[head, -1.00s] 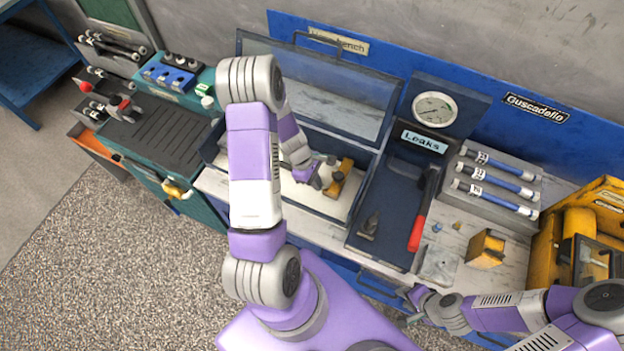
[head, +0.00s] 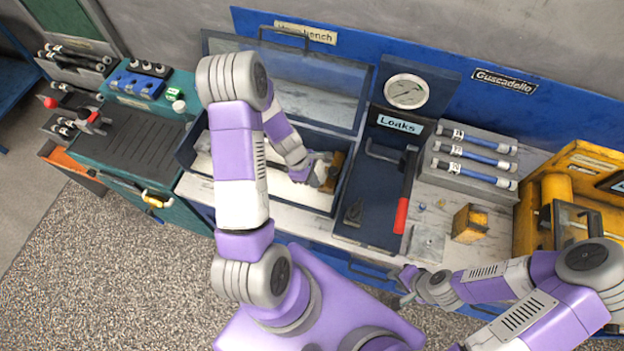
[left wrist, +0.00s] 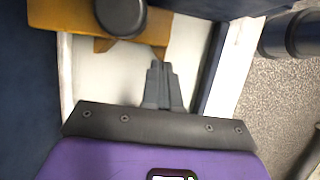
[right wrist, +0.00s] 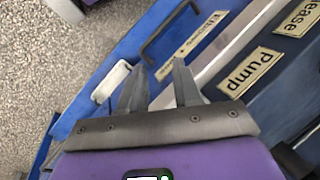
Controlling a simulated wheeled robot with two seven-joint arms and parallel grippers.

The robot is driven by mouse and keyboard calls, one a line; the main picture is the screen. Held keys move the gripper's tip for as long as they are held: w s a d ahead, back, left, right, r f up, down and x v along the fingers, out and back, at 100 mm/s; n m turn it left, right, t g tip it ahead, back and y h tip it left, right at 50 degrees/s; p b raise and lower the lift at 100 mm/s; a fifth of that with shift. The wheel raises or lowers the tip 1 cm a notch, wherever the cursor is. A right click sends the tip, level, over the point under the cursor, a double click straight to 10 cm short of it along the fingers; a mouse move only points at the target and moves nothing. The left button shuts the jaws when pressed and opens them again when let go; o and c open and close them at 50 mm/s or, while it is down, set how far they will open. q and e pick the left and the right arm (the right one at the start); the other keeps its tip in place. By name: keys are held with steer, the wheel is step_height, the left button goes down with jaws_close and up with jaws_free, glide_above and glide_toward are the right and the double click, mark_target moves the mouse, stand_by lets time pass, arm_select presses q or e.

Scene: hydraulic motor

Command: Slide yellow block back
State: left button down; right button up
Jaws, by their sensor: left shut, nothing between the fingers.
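A yellow block (head: 337,168) sits inside the open dark-framed bin on the workbench, partly hidden by my left gripper (head: 322,182). In the left wrist view, the yellow block (left wrist: 80,17) spans the top left, with a dark round knob-like part over it. My left gripper's fingers (left wrist: 161,82) are shut and empty over the pale bin floor, a short way from the block. Contact cannot be told in the head view. My right gripper (head: 402,286) is open and empty near the bench front. In the right wrist view its fingers (right wrist: 160,88) are apart.
The bin's dark walls (head: 345,200) stand close around my left gripper, with a raised clear lid (head: 320,85) behind. Another yellow block (head: 469,223) stands on the bench top.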

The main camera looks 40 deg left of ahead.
arm_select(q)
steer(key=a, duration=0.2)
steer(key=s+a, duration=0.1)
steer(key=a, duration=0.1)
steer(key=shift+a+r, duration=0.15)
steer(key=p+v, duration=0.2)
steer(key=v, duration=0.7)
steer(key=shift+s+r, duration=0.2)
steer(key=shift+r, duration=0.1)
